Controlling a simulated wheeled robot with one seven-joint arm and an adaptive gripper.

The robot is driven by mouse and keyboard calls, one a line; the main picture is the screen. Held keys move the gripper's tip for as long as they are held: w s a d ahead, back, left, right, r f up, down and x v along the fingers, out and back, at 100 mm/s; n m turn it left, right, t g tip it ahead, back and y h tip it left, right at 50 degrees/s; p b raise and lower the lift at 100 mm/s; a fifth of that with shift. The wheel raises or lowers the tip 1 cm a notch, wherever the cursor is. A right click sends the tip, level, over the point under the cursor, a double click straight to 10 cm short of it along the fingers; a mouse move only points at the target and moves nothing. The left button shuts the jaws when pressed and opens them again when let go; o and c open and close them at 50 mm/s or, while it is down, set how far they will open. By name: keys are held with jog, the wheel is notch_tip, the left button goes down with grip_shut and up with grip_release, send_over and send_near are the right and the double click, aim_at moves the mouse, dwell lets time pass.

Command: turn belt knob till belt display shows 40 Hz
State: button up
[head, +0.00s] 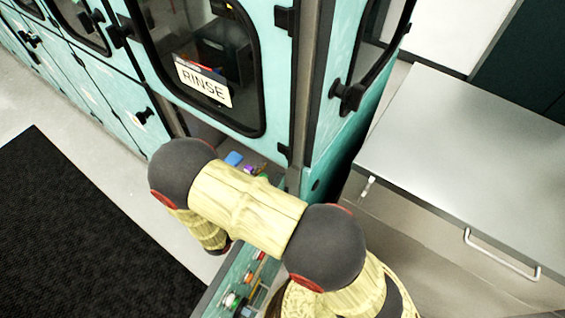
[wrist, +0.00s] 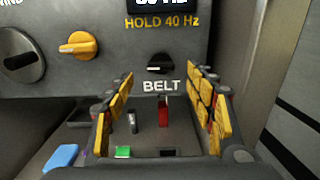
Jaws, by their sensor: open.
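The belt knob (wrist: 160,64) is a small black knob with a white pointer mark, on the dark panel in the wrist view, just above the word BELT. The white pointer points left. The belt display (wrist: 163,3) is above it, cut off by the top edge, so its digits are only partly seen and I cannot read the number. A yellow HOLD 40 Hz label is under the display. My gripper (wrist: 167,80) is open and empty, its yellow-padded fingers to either side of and nearer than the knob, not touching it. In the head view my arm hides the gripper.
Left of the belt knob are an orange knob (wrist: 77,44) and a dark round fitting (wrist: 20,58). A red lever (wrist: 164,112), a grey lever and a green button (wrist: 123,152) stand below.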

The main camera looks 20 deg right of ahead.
jog(key=x, duration=0.6)
jog(key=shift+b, duration=0.45)
jog(key=shift+c, duration=1.1)
jog(key=c, duration=0.9)
jog(key=shift+c, duration=0.2)
jog(key=shift+r+n+p, duration=0.1)
jog(key=shift+n+p, duration=0.2)
jog(key=shift+p, duration=0.15)
jog(key=shift+w+a+f+n+p, duration=0.1)
jog(key=shift+n+p, duration=2.05)
jog(key=shift+n, duration=0.7)
jog(key=shift+w+a+f+n+p, duration=0.1)
jog(key=shift+w+n+p, duration=0.05)
jog(key=shift+n+p, duration=2.35)
jog(key=shift+n+b, duration=0.35)
jog(key=shift+n, duration=0.1)
